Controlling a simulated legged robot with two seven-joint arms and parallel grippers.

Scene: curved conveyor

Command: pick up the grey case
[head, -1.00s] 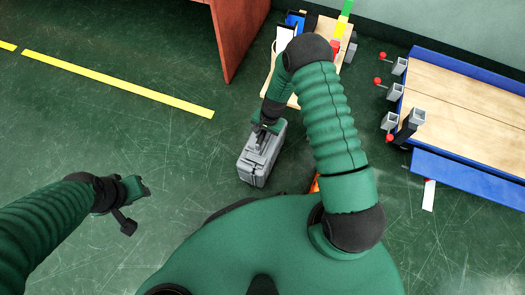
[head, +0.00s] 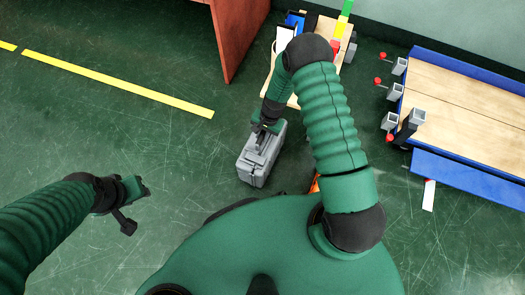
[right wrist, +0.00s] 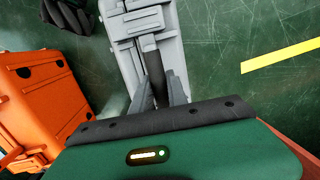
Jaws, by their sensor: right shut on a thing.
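The grey case (head: 256,163) stands in front of my body, in the middle of the head view. Its top and handle side also show in the right wrist view (right wrist: 133,22). My right gripper (head: 263,132) reaches down to the top of the case and is shut on its dark handle. In the right wrist view the gripper's fingers (right wrist: 161,92) sit on both sides of the handle. I cannot tell whether the case touches the floor. My left gripper (head: 136,203) hangs over the floor at the left, away from the case; its jaw opening is too small to judge.
An orange case (right wrist: 35,95) lies beside the grey case in the right wrist view. A wooden-topped conveyor (head: 470,110) with blue sides is at the right. A red-brown panel (head: 238,40) stands at the back. The green floor at the left is clear, with a yellow line (head: 120,85).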

